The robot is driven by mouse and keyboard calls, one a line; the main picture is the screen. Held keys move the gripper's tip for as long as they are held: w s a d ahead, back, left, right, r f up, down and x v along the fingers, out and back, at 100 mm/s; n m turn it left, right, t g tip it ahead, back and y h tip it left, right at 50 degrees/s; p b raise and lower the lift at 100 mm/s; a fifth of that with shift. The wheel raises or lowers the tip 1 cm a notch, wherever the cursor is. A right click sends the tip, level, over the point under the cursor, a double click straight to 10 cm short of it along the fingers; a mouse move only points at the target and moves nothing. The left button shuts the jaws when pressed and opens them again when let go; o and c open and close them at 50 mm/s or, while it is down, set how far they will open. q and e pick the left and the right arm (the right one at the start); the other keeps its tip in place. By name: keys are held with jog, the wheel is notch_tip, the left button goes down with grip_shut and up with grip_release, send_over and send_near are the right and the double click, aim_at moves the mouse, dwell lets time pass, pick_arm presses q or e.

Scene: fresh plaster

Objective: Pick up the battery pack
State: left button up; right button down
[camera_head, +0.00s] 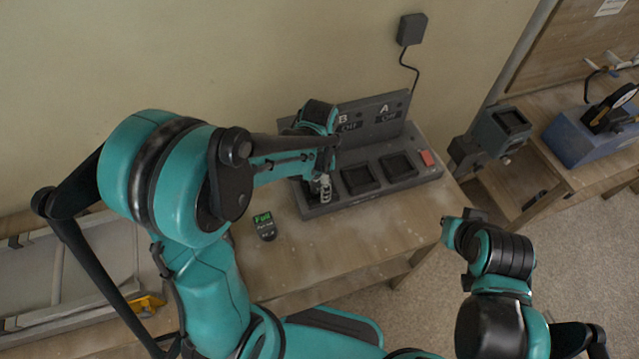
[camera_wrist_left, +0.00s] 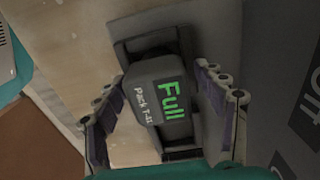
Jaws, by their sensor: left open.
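A dark battery pack (camera_wrist_left: 158,92) with a green "Full" label sits at a bay near one end of the grey charging station (camera_head: 340,204). My left gripper (camera_wrist_left: 165,108) is open, with one finger on each side of that pack; I cannot tell whether they touch it. In the head view, my left gripper (camera_head: 322,188) is over the station's left end, and my arm hides the pack there. Another dark pack (camera_head: 266,228) with a green label lies on the wooden table, left of the station. My right arm is at the lower right; its fingers are not visible.
Two other station bays, an empty-looking one (camera_head: 360,179) and its neighbour (camera_head: 398,166), are to the right, beside a red block (camera_head: 427,158). The back panel (camera_head: 372,118) rises behind. A grey device (camera_head: 500,128) stands right of the table (camera_head: 290,255), whose front is clear.

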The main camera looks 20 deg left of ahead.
pick_arm(q)
grip_shut()
dwell(0.3)
